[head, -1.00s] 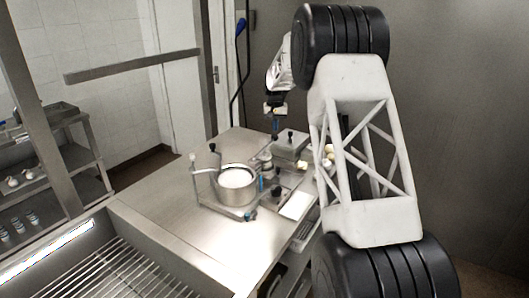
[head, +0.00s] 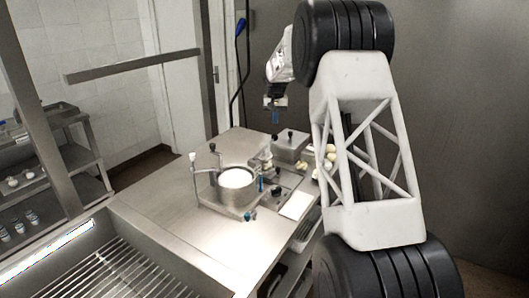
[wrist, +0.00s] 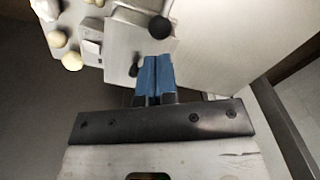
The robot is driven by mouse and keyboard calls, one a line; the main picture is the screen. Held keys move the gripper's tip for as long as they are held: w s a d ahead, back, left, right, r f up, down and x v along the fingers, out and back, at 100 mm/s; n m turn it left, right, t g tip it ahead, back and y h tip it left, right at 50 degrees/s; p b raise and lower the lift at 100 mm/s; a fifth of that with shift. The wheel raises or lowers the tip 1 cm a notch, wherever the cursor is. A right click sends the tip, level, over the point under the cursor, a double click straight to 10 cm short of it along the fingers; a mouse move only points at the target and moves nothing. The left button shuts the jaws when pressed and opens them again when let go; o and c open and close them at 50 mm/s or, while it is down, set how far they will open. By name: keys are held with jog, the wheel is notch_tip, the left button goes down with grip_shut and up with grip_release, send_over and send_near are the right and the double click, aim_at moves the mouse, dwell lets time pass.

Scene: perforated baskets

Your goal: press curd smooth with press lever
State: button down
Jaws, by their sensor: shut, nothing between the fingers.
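A round steel pot (head: 236,190) with white curd (head: 236,178) in it stands on a small press stand on the steel table. The curd's top looks flat and level from here. A press lever (head: 196,178), a pale bar with a dark knob close by, rises at the pot's left side. My gripper (head: 275,117) hangs in the air beyond the pot, above the table's far end, apart from the pot and lever. In the wrist view its blue fingertips (wrist: 157,75) are together with nothing between them.
A steel box with a black knob (head: 290,143) stands at the table's far right, with pale round balls (head: 328,160) beside it. A white board (head: 296,205) lies at the right edge. The table's left part (head: 160,185) is clear.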

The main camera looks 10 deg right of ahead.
jog(key=shift+r, duration=0.75)
jog(key=shift+r, duration=0.1)
jog(key=shift+s+a+r, duration=0.1)
jog(key=shift+s+r, duration=0.05)
jog(key=shift+s, duration=0.1)
jog(key=s+a+r, duration=0.2)
jog(key=s+r, duration=0.2)
jog(key=s, duration=0.7)
jog(key=s+a+r+n+t, duration=0.1)
jog(key=s+a+r, duration=0.2)
jog(key=s, duration=0.7)
jog(key=s+a+r, duration=0.2)
jog(key=s+r, duration=0.2)
jog(key=s, duration=0.7)
jog(key=s+a+f, duration=0.1)
jog(key=s+f, duration=0.2)
jog(key=s, duration=0.9)
jog(key=s+a+f+n+t, duration=0.1)
jog(key=s+f, duration=0.2)
jog(key=s, duration=0.9)
jog(key=s+a+f, duration=0.2)
jog(key=s+f, duration=0.2)
jog(key=s, duration=0.8)
jog(key=shift+s+n+t, duration=0.3)
jog(key=shift+n, duration=0.1)
jog(key=shift+w+r, duration=0.15)
